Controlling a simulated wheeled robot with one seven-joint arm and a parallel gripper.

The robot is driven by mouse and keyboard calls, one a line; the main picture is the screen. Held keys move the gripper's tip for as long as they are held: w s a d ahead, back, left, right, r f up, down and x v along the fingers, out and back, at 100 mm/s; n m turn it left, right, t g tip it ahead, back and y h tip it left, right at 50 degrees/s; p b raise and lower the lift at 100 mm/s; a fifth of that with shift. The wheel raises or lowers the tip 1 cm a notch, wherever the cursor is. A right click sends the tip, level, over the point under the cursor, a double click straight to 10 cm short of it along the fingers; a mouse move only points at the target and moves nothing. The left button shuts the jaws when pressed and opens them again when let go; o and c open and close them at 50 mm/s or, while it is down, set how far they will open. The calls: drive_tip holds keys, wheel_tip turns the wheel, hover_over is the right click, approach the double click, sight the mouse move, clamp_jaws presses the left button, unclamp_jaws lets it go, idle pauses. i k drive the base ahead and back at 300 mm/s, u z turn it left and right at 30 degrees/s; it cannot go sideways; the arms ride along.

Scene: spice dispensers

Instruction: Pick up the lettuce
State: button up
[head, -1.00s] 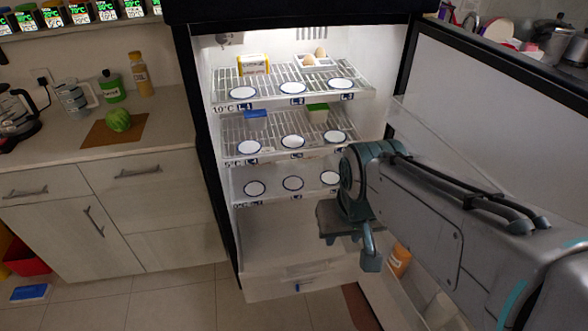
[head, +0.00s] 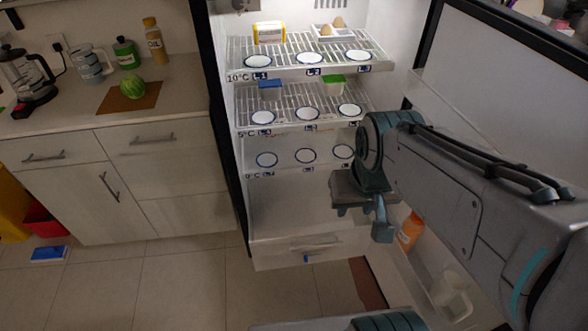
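The lettuce (head: 133,86) is a round green head. It sits on a brown board (head: 146,97) on the counter at the left. My gripper (head: 372,226) is at the end of my arm, in front of the open fridge at the right. It is far from the lettuce, and no held thing shows at it. The view does not show clearly how far its fingers are apart.
The open fridge (head: 300,205) has shelves with round white plates, and its door (head: 500,80) stands open at the right. A coffee pot (head: 25,75), a jug (head: 92,65), a green canister (head: 126,53) and an oil bottle (head: 155,40) stand near the lettuce.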

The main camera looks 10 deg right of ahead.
sight(132, 86)
drive_tip(key=u, duration=0.5)
drive_tip(key=k, duration=1.2)
drive_tip(key=u, duration=1.35)
drive_tip(key=i, duration=1.65)
drive_tip(key=u, duration=0.2)
drive_tip(key=i, duration=1.55)
drive_tip(key=z, duration=1.05)
drive_tip(key=i, duration=0.8)
drive_tip(key=z, duration=1.35)
drive_tip(key=i, duration=0.45)
drive_tip(key=z, duration=0.3)
